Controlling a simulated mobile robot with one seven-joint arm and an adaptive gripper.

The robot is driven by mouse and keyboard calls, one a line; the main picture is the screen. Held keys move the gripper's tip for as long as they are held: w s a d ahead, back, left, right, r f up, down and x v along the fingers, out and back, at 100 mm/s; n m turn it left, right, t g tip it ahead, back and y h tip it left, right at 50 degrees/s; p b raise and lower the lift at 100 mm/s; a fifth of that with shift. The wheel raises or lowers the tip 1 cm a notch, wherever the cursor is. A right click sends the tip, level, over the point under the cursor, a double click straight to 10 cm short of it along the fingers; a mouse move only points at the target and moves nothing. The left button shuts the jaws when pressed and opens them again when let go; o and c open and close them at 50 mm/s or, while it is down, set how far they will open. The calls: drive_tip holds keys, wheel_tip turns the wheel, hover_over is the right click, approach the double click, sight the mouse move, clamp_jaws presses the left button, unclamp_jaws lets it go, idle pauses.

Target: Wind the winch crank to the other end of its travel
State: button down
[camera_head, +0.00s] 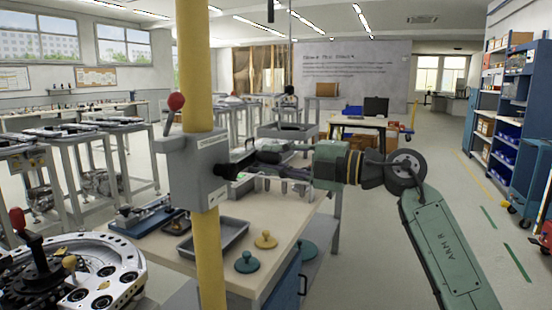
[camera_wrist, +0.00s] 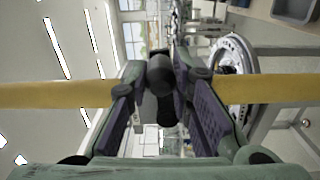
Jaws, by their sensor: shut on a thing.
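The winch is a grey box (camera_head: 190,168) with small labels, fixed to an upright yellow post (camera_head: 205,60). A lever with a red ball knob (camera_head: 176,102) sticks up from the left of the box. My gripper (camera_head: 240,163) reaches in from the right and is closed at the box's right side. In the wrist view my gripper (camera_wrist: 162,100) has both dark ribbed pads against the black crank handle (camera_wrist: 160,78), which sits between them. The yellow post (camera_wrist: 45,94) runs across behind.
A workbench (camera_head: 290,222) below holds a grey tray (camera_head: 215,238), a yellow knobbed disc (camera_head: 265,240) and a teal knobbed disc (camera_head: 246,262). A round metal fixture (camera_head: 95,270) with a red-knobbed lever stands at lower left.

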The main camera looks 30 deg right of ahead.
drive_tip(key=c, duration=1.4)
unclamp_jaws()
drive_tip(key=shift+a, duration=0.1)
drive_tip(key=shift+s, duration=0.1)
drive_tip(key=v, duration=1.2)
